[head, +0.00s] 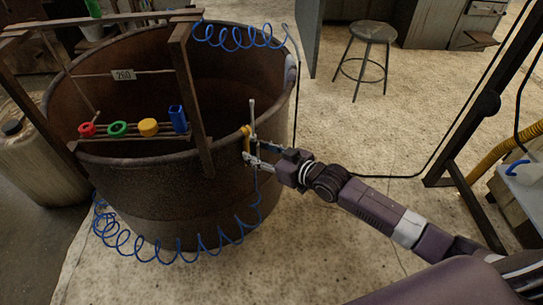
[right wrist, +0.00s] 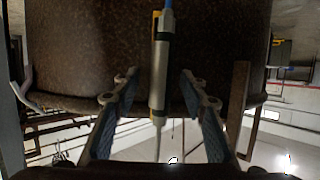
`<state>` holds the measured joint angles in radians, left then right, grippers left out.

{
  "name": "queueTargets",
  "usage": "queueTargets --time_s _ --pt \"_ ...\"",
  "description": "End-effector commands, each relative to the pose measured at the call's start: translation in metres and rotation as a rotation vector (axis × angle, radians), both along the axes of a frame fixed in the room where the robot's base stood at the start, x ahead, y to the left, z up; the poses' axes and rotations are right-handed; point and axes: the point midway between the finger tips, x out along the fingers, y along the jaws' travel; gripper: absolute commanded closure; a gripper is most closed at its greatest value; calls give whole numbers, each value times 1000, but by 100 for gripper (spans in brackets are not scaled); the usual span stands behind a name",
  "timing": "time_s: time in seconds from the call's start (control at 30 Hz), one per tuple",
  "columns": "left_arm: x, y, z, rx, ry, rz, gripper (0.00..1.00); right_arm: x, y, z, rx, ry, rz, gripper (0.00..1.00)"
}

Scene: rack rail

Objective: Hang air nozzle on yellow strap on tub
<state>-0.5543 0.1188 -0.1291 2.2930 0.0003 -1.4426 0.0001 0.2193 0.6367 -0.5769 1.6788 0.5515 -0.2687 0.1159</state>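The air nozzle (head: 253,120) stands upright at the tub's outer right side, its thin tip up and the blue hose at its lower end. The yellow strap (head: 246,138) hangs at the tub's rim right beside it. My right gripper (head: 250,160) is at the nozzle's lower part. In the right wrist view, the fingers of my right gripper (right wrist: 159,82) are apart, with the silver nozzle body (right wrist: 158,80) between them and gaps on both sides. Yellow bits (right wrist: 155,22) show behind the nozzle; whether the strap bears it I cannot tell. My left gripper is out of view.
The rusty tub (head: 150,195) fills the left, with a wooden frame (head: 190,95) over it and a rack of colored pieces (head: 148,127) across it. The blue coiled hose (head: 170,250) loops around the tub's front. A stool (head: 373,33) stands behind; the floor between is clear.

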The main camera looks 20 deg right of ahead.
Motion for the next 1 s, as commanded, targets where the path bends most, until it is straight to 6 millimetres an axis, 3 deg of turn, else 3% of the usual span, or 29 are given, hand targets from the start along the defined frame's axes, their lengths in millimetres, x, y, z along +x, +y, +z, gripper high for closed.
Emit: queueTargets --time_s 0.5,0.7,1.0 --pt "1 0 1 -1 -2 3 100 -75 -40 27 -1 2 1 60" --pt "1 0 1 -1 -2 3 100 -89 -48 34 0 -1 0 60" --pt "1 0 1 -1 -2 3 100 -94 -49 34 -1 4 0 60"
